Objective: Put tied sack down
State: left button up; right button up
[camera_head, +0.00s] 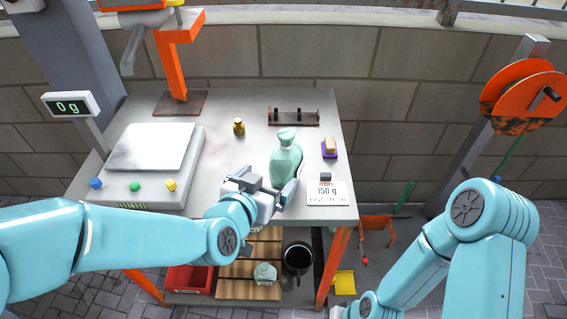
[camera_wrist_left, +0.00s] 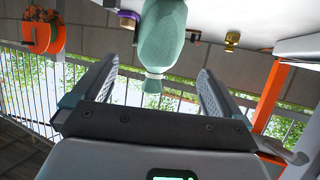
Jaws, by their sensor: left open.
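The tied sack (camera_head: 285,163) is pale green with a knotted neck. It stands upright on the grey table (camera_head: 240,108), right of the middle and left of the 150 g card (camera_head: 327,194). My left gripper (camera_head: 271,184) is open at the near side of the sack, close to its lower part. In the left wrist view the sack (camera_wrist_left: 163,38) hangs inverted in the picture, its neck between and beyond the spread fingers (camera_wrist_left: 157,70); neither finger visibly touches it. The right arm shows at the lower right, but its gripper is out of view.
A scale (camera_head: 150,148) with a 0 g display (camera_head: 70,105) stands at left, small coloured cubes on its front edge. A brass weight (camera_head: 239,127), a small rack (camera_head: 293,118) and a purple tray (camera_head: 329,149) are also on the table. A slatted shelf (camera_head: 235,270) lies below.

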aim_at(278, 169)
pick_arm(q)
jog(key=x, duration=0.6)
jog(key=shift+s, duration=0.1)
jog(key=p+x, duration=0.1)
jog(key=x, duration=0.4)
jog(key=shift+w+d, duration=0.15)
jog(key=shift+w, duration=0.1)
jog(key=shift+s+r, duration=0.1)
jog(key=c, duration=1.3)
notch_tip(278, 169, up, 9)
jog(key=shift+f+p, duration=0.15)
jog(key=shift+p, duration=0.85)
jog(key=shift+c, duration=0.2)
notch_tip(278, 169, up, 11)
jog(key=p, duration=0.5)
jog(key=shift+p, duration=0.3)
